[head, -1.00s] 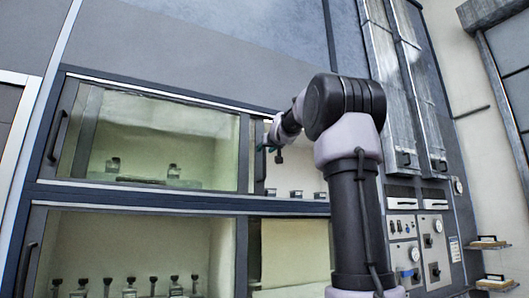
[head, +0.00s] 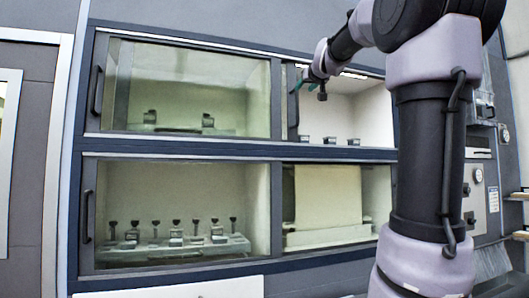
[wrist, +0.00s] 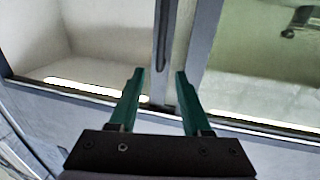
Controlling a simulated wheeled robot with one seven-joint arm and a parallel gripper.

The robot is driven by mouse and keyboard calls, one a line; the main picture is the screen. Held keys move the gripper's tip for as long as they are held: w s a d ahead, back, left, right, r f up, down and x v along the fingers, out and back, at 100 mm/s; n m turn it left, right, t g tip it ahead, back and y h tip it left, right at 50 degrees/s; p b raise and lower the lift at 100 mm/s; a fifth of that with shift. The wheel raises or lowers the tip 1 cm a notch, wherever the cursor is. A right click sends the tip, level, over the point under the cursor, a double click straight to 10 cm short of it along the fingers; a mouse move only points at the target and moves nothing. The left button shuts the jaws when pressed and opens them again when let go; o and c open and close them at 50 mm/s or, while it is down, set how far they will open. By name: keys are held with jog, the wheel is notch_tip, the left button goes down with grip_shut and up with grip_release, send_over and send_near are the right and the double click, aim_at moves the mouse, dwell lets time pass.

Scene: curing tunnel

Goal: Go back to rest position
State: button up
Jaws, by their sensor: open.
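My gripper (wrist: 158,88) is open and empty in the wrist view, with its two green fingers apart. They point at the dark upright frame between an open pale bay and a glazed bay. In the head view, my gripper (head: 305,86) is at the upper right bay of the cabinet, in front of its left edge. My arm is raised and reaches in from the right. Whether the fingers touch the frame cannot be told.
The upper left bay (head: 190,85) is behind glass with two dark-topped items. The lower left bay (head: 165,190) holds a rack (head: 180,250) of several dark-topped pieces. Several small blocks (head: 331,141) stand in the upper right bay. A handle (head: 96,90) is on the left door.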

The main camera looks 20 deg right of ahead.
jog(key=s+a+f+g+y, duration=0.1)
jog(key=s+a+f+g, duration=0.2)
jog(key=f, duration=1.1)
jog(key=s+a+f+m+g+y, duration=0.1)
jog(key=s+a+f+g, duration=0.3)
jog(key=s+a+f, duration=0.4)
jog(key=s+a+f+m+g+y, duration=0.1)
jog(key=s+a+f, duration=0.5)
jog(key=s+f, duration=0.9)
notch_tip(320, 180, down, 5)
jog(key=g+y, duration=0.1)
jog(key=g, duration=0.1)
jog(key=shift+r+g+y, duration=0.15)
jog(key=shift+g+y, duration=0.25)
